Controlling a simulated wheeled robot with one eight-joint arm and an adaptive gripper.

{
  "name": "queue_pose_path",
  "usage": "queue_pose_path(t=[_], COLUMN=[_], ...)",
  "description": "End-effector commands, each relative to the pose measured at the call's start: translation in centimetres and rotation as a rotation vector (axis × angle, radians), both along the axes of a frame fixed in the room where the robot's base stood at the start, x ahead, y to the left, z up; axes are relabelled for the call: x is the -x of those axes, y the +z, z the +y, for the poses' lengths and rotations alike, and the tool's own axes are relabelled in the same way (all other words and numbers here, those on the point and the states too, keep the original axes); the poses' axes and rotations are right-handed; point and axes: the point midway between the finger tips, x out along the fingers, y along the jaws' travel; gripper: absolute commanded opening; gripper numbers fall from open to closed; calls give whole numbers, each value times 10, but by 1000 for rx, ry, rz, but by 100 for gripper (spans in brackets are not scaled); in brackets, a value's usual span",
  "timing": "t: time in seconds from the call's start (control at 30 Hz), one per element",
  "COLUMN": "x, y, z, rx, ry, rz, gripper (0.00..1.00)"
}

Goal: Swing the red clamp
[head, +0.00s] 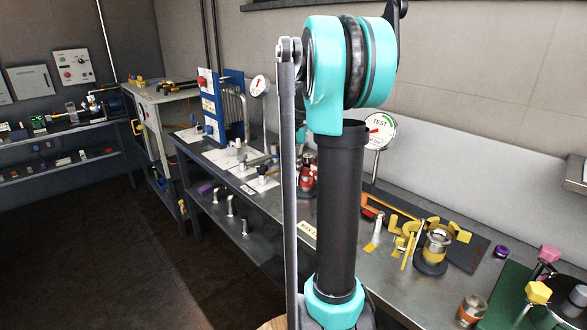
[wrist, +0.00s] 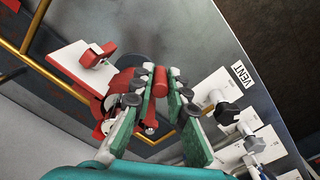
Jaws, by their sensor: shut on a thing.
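The red clamp shows in the wrist view. Its red rounded grip (wrist: 160,80) sits between the fingertips of my gripper (wrist: 160,86), which is shut on it. More red parts, including a red block (wrist: 97,54) by a white plate, lie to the left of the fingers. A red lever end hangs just below the fingertips. The green finger pads cover part of the clamp. In the head view, a red fitting (head: 308,170) on the bench shows partly behind my arm; my gripper cannot be made out there.
In the wrist view, a yellow rail (wrist: 68,84) runs left of the clamp, and a VENT label (wrist: 241,75) and black-capped valves (wrist: 228,115) stand to the right.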

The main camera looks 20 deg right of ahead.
Motion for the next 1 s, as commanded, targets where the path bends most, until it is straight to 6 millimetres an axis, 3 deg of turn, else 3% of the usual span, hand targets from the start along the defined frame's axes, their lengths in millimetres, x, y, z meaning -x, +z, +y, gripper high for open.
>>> queue_pose_path(t=[0.47,1.0], x=[-7,-40], y=[0,0], z=[9,34], rx=[0,0], ry=[-131,-620], rz=[0,0], gripper=[0,0])
